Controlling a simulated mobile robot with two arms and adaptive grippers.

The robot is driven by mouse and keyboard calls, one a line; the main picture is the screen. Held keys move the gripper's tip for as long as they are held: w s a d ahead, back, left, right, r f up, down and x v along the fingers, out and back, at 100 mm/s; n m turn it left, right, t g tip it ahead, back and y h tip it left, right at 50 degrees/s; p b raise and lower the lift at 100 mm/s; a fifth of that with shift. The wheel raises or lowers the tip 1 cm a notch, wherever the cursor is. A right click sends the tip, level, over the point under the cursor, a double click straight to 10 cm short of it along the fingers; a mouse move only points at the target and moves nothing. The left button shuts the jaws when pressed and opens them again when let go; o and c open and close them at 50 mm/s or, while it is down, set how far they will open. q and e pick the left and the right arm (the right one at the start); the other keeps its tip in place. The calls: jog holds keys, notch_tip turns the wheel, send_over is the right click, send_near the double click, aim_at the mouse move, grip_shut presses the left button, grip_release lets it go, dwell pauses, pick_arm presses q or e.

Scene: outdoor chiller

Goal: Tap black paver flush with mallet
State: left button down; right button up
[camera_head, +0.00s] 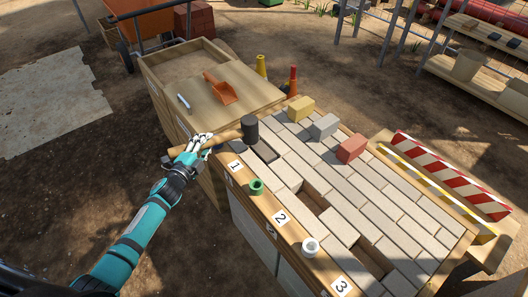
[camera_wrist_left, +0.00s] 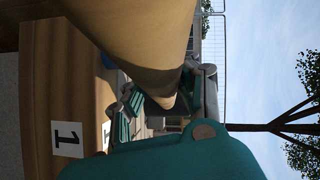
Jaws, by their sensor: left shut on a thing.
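My left gripper (camera_head: 206,145) is shut on the wooden handle of the mallet (camera_head: 250,128), left of the wooden edge of the paving bench. The mallet's black head is over the bench's near-left corner, close to the black paver. The handle fills the upper part of the left wrist view (camera_wrist_left: 130,45). The black paver (camera_head: 265,151) sits in the paving beside label 1, partly hidden by the mallet head. I cannot tell whether the head touches it or whether the paver is flush. My right gripper is not in view.
The light-grey paving (camera_head: 390,197) has open gaps beside labels 2 and 3. A yellow block (camera_head: 300,108), grey block (camera_head: 325,126) and red block (camera_head: 351,149) stand on it. Green (camera_head: 257,187) and white (camera_head: 310,246) ring-like pieces sit on the wooden edge. An orange scoop (camera_head: 221,90) lies behind.

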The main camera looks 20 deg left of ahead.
pick_arm(q)
jog(key=a+r+p, duration=0.3)
jog(key=a+r, duration=0.4)
jog(key=a, duration=0.1)
jog(key=shift+a+p, duration=0.25)
jog(key=shift+p, duration=0.1)
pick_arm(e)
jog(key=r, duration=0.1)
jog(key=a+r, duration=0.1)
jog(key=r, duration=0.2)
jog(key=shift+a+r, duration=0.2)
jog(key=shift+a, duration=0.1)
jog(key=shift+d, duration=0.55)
